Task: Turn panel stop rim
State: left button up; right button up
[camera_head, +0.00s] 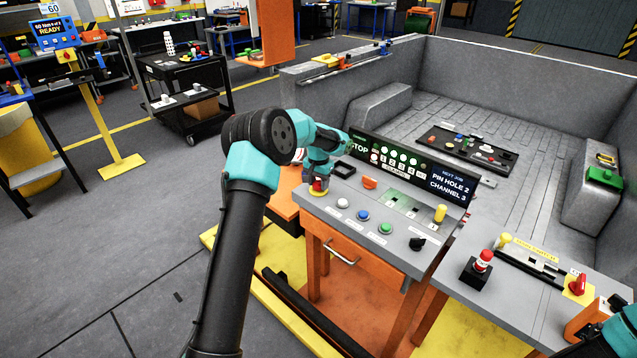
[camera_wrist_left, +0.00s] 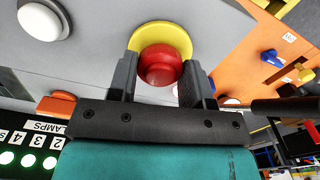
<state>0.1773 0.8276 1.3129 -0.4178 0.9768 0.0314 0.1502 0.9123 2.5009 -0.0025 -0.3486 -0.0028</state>
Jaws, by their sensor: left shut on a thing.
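The panel stop is a red mushroom button (camera_wrist_left: 160,66) on a round yellow base (camera_wrist_left: 162,37). In the head view the red button (camera_head: 318,186) and yellow base (camera_head: 318,193) sit at the left end of the grey panel top, below the word STOP. My left gripper (camera_head: 319,178) is over it from above. In the left wrist view its two dark fingers (camera_wrist_left: 161,70) stand on either side of the red button and are shut on its rim. Of my right arm only a teal part shows at the lower right corner; its gripper is not seen.
The panel top (camera_head: 336,201) also carries a white button (camera_head: 342,203), a blue button (camera_head: 362,215), a green button (camera_head: 386,228) and a black knob (camera_head: 417,243). A lamp display (camera_head: 400,163) stands behind. Another red button (camera_head: 484,260) stands on the right-hand table.

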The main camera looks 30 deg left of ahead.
pick_arm(q)
jog(key=shift+m, duration=0.3)
jog(key=m, duration=0.4)
jog(key=shift+m, duration=1.7)
jog(key=shift+f, duration=0.1)
jog(key=o, duration=0.9)
jog(key=shift+r, duration=0.2)
